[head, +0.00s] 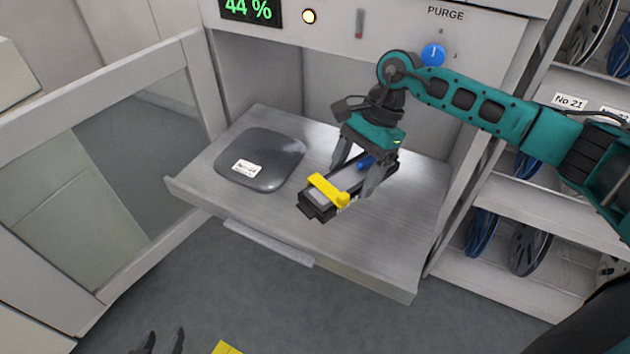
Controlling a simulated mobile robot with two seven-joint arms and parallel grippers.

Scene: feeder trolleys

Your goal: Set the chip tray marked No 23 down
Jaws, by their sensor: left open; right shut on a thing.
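My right gripper (358,178) is shut on a long, dark chip tray (318,208) with a grey top, a yellow band across its near end and a blue part between the fingers. I can read no number on it. The tray is tilted in the picture and over the right half of the pull-out metal shelf (250,208); I cannot tell whether it touches the shelf. My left gripper (163,344) is open and empty at the bottom edge, low in front of the shelf, with only its fingertips showing.
A dark, rounded flat pad (275,160) with a blurred white label lies on the shelf's left half. The open cabinet door (85,115) stands at the left. A rack (535,195) with reels is at the right. The shelf's right front is clear.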

